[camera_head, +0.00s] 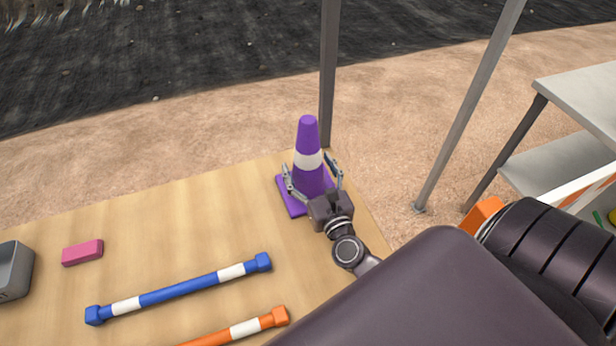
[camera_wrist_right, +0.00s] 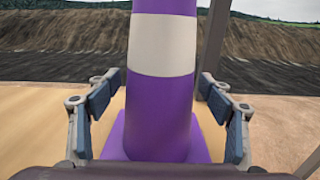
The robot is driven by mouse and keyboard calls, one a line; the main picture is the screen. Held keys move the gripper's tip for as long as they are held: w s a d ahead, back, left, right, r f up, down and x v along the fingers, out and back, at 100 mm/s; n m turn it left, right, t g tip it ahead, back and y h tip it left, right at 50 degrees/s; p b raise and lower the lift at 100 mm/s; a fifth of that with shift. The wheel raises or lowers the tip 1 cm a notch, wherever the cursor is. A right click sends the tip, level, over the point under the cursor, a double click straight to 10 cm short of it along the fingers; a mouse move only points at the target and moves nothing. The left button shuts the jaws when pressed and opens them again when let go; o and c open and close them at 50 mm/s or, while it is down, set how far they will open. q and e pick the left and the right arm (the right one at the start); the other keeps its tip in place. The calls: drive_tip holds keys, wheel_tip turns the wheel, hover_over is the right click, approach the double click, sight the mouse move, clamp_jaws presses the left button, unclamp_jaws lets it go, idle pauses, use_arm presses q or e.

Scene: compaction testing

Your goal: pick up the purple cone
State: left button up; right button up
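The purple cone (camera_head: 308,135) with a white band stands upright on its square base at the far right corner of the wooden table (camera_head: 150,215). My right gripper (camera_head: 312,172) is around the cone's lower body, one finger on each side. In the right wrist view the cone (camera_wrist_right: 160,105) stands between the open fingers of the gripper (camera_wrist_right: 160,100), with a gap visible on both sides. The cone's top is out of that view. My left gripper is not in view.
A blue bar (camera_head: 180,290) with white bands and an orange bar (camera_head: 245,329) lie on the table in front. A pink block (camera_head: 82,252) and a grey bin (camera_head: 14,270) are at the left. Metal posts (camera_head: 328,80) rise behind the table edge; a grey shelf (camera_head: 580,100) stands right.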

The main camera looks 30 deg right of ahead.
clamp_jaws()
drive_tip(key=shift+r, duration=0.1)
idle(0.3)
